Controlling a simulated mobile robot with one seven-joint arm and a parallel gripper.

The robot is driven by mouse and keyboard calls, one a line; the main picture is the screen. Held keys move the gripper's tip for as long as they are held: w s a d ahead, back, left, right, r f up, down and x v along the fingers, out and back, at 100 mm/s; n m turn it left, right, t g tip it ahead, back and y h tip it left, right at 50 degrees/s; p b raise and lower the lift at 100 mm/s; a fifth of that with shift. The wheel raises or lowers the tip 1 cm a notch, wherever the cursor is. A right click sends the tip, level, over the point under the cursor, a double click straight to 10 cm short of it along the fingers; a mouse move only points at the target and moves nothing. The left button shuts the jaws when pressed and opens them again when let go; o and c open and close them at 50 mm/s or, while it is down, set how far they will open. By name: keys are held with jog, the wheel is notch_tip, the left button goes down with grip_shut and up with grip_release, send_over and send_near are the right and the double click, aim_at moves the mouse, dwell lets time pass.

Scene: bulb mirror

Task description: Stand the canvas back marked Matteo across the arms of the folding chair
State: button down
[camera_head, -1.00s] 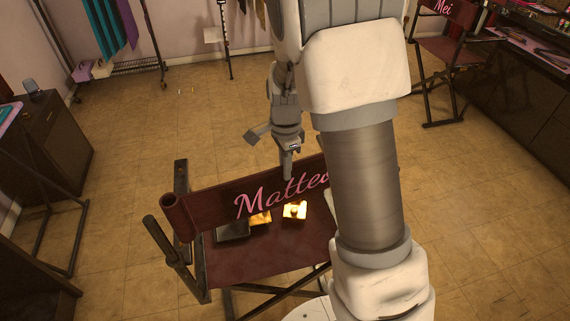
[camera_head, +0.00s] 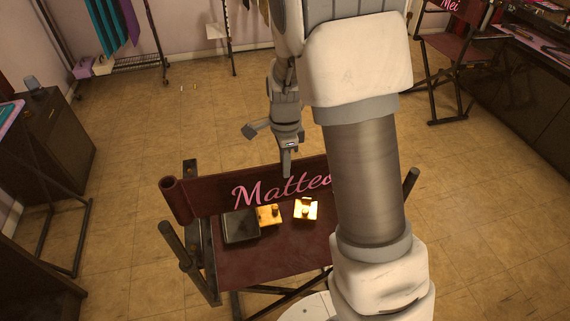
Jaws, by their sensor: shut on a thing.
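The canvas back (camera_head: 215,200) is a dark maroon strip with "Matteo" in pink script and a rolled sleeve at its left end. My gripper (camera_head: 287,172) is at its upper edge near the middle and is shut on it. The folding chair (camera_head: 270,262) stands below, with a maroon seat and dark frame. The canvas is upright over the rear of the chair, near the arms. I cannot tell whether it touches them. My arm hides the right end of the canvas and part of the chair's right side.
A second chair marked Mei (camera_head: 452,45) stands at the upper right. A dark cabinet (camera_head: 45,140) is at the left. The floor behind the chair is mostly clear.

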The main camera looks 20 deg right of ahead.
jog(key=shift+f+b, duration=1.5)
jog(key=shift+f, duration=0.7)
jog(key=shift+f, duration=0.35)
jog(key=shift+f+b, duration=1.05)
jog(key=shift+f, duration=0.25)
jog(key=c, duration=0.8)
grip_release()
jog(key=shift+r+p, duration=2.95)
jog(key=shift+r, duration=0.55)
